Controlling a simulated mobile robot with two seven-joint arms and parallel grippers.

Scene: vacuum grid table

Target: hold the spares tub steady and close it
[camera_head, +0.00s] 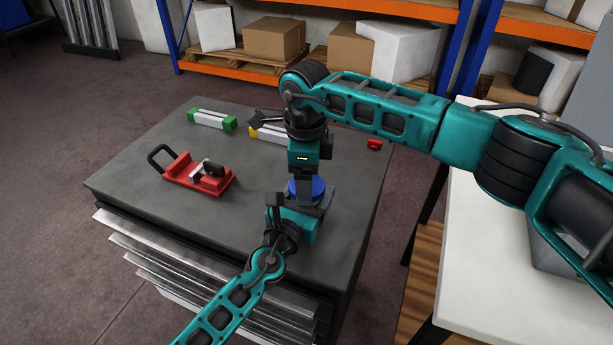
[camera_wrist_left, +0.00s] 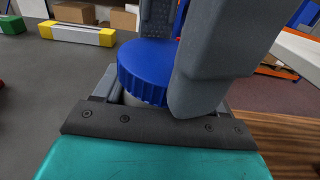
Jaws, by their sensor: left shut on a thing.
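The spares tub stands on the grey cabinet top (camera_head: 210,235) with its ribbed blue lid (camera_head: 304,188) on top. The lid shows large in the left wrist view (camera_wrist_left: 148,72). Only a pale strip of the tub's body (camera_wrist_left: 132,99) shows under the lid. My left gripper (camera_head: 300,207) is shut on the tub's body, low at its near side. My right gripper (camera_head: 306,178) points down over the lid from above. One of its fingers is behind the lid and one covers its right side; whether they grip is unclear. How far the lid is seated is hidden.
A red tool with a black handle (camera_head: 200,176) lies on the left. A green-ended bar (camera_head: 212,119) and a yellow-ended bar (camera_head: 268,133) lie at the back, a small red part (camera_head: 374,144) back right. A white table (camera_head: 480,290) stands to the right.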

